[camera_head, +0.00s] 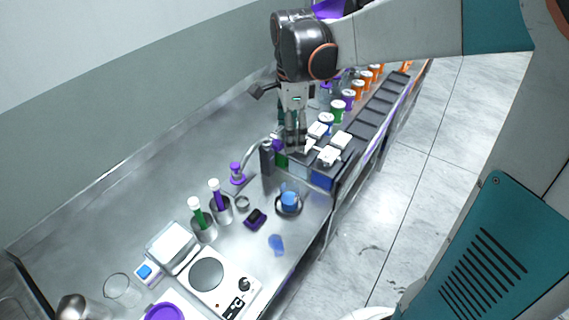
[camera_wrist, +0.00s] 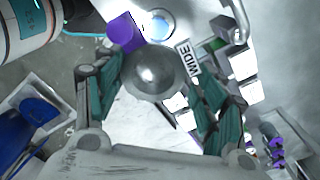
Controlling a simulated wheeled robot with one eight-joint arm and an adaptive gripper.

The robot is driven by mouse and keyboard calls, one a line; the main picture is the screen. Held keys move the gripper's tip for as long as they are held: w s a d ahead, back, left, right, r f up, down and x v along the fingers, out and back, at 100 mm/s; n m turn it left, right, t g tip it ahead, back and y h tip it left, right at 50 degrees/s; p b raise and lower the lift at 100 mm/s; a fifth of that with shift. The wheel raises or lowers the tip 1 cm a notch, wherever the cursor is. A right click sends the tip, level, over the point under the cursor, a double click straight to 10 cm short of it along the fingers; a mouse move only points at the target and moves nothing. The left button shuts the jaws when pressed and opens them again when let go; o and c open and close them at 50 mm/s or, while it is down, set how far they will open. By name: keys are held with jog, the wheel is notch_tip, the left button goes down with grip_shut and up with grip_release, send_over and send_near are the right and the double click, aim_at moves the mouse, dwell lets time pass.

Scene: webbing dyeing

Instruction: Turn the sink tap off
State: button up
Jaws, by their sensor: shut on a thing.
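My gripper (camera_head: 294,146) points down over the left end of the dark rack in the head view. In the wrist view its teal fingers (camera_wrist: 160,88) are on either side of a rounded shiny metal knob (camera_wrist: 153,72) and are shut on it. I cannot tell for sure that this knob is the tap's handle. A purple block (camera_wrist: 124,32) is beside the knob, and a small purple piece (camera_head: 277,145) shows left of the gripper in the head view. A thin curved grey spout (camera_head: 251,151) is just left of it. Water flow cannot be made out.
A dark bottle (camera_head: 267,158) stands close below the gripper. A purple-topped item (camera_head: 237,172) is to its left. The back-left counter is clear.

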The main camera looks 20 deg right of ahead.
aim_at(290, 184)
notch_tip(290, 184, down, 20)
jog(key=b, duration=0.5)
jog(key=shift+r, duration=0.2)
jog(key=shift+f+b, duration=0.15)
jog(key=shift+b, duration=0.2)
jog(key=shift+f, duration=0.15)
jog(key=o, duration=1.1)
jog(key=shift+c, duration=0.2)
